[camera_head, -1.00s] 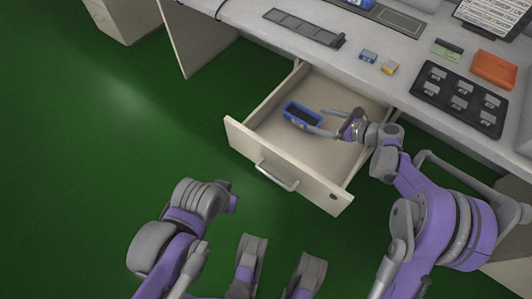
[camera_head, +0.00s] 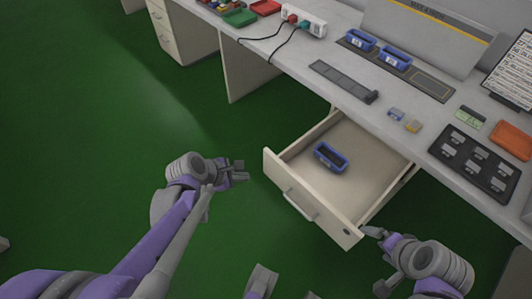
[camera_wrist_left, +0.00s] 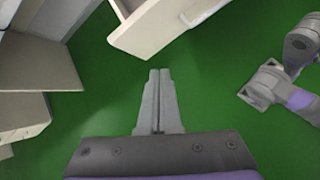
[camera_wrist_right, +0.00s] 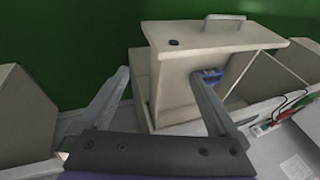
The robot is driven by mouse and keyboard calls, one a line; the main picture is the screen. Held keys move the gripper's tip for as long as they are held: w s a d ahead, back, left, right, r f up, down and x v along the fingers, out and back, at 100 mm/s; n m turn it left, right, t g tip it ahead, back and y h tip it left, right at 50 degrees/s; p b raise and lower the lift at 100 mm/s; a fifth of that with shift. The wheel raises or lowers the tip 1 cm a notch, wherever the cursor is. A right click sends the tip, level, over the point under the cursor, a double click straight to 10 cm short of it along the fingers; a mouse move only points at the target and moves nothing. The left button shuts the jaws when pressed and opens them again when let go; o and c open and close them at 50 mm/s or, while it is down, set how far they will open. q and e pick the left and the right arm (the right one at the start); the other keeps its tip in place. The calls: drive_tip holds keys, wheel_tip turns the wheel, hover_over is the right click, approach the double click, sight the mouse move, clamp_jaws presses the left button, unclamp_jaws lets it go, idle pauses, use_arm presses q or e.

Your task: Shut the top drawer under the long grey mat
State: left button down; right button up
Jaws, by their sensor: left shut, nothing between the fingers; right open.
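The top drawer (camera_head: 300,199) stands open below the desk, with a metal handle (camera_head: 300,205) on its pale front. A blue bin (camera_head: 331,157) lies inside on the drawer floor. My right gripper (camera_head: 372,238) is open near the front's right corner. In the right wrist view the drawer front (camera_wrist_right: 212,40) appears beyond the fingers; contact is unclear.
The desk top (camera_head: 310,55) holds two blue bins on a marked mat (camera_head: 432,82), a black tray (camera_head: 474,160), an orange tray (camera_head: 512,140) and a power strip (camera_head: 303,22). Green floor (camera_head: 215,230) is clear before the drawer. Another drawer unit (camera_head: 185,35) stands at the far left.

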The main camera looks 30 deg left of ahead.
use_arm(q)
drive_tip(key=a+r+n+t+p, duration=0.1)
drive_tip(key=a+r+n+p, duration=0.1)
drive_tip(key=a+r+n, duration=0.3)
drive_tip(key=n+b, duration=0.1)
drive_tip(key=b, duration=0.2)
approach(267, 156)
wheel_tip(267, 156, down, 4)
drive_tip(key=w, duration=0.1)
drive_tip(key=w+d, duration=0.1)
drive_tip(key=shift+w, duration=0.3)
drive_tip(key=shift+w+d, duration=0.2)
drive_tip(key=shift+w, duration=0.25)
use_arm(e)
drive_tip(key=s+d+f+n+h, duration=0.2)
drive_tip(key=s+d+n, duration=0.2)
drive_tip(key=s, duration=0.3)
drive_tip(key=shift+d+n, duration=0.3)
drive_tip(key=shift+s, duration=0.1)
